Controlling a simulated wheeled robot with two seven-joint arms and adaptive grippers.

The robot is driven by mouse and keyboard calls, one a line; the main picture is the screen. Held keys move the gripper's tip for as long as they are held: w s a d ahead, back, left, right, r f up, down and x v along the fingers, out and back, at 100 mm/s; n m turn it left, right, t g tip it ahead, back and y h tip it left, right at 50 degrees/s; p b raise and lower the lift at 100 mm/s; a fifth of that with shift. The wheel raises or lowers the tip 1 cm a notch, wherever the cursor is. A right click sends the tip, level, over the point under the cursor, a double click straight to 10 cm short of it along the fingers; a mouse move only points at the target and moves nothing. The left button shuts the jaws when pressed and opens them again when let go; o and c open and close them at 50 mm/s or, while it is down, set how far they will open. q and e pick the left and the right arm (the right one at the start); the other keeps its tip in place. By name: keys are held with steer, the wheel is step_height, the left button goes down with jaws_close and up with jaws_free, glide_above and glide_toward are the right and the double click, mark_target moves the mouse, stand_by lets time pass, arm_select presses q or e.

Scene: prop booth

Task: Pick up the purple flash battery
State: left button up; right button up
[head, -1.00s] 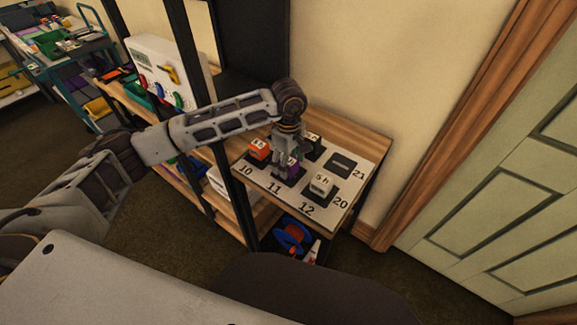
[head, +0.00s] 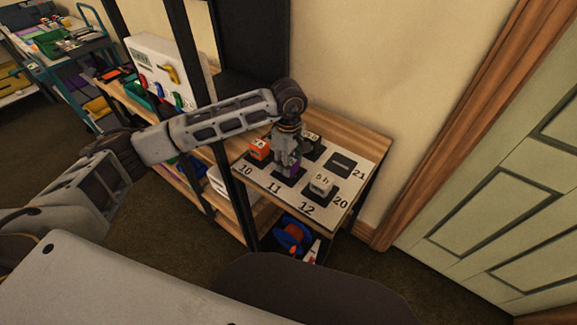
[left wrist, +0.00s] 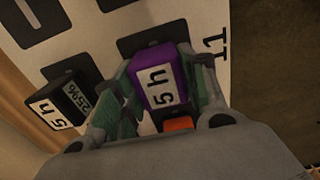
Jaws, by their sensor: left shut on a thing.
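The purple flash battery (left wrist: 158,68) is a small block with a white "5 h" label, seen in the left wrist view between the fingers of my left gripper (left wrist: 165,90). The gripper is shut on it. In the head view my left gripper (head: 287,162) points down over the numbered board, and a part of the purple battery (head: 294,170) shows beside the fingers, near the dark pad by number 11. I cannot tell whether the battery touches the board. My right gripper is not in view.
The white board (head: 262,186) with dark pads and numbers lies on a wooden shelf top. A dark rack post (head: 238,205) stands close to my arm.

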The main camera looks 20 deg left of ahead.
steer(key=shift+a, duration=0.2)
arm_select(q)
steer(key=shift+r, duration=0.7)
step_height(320, 180, up, 8)
steer(key=shift+f+b, duration=0.2)
steer(key=shift+b, duration=0.1)
steer(key=shift+r, duration=0.55)
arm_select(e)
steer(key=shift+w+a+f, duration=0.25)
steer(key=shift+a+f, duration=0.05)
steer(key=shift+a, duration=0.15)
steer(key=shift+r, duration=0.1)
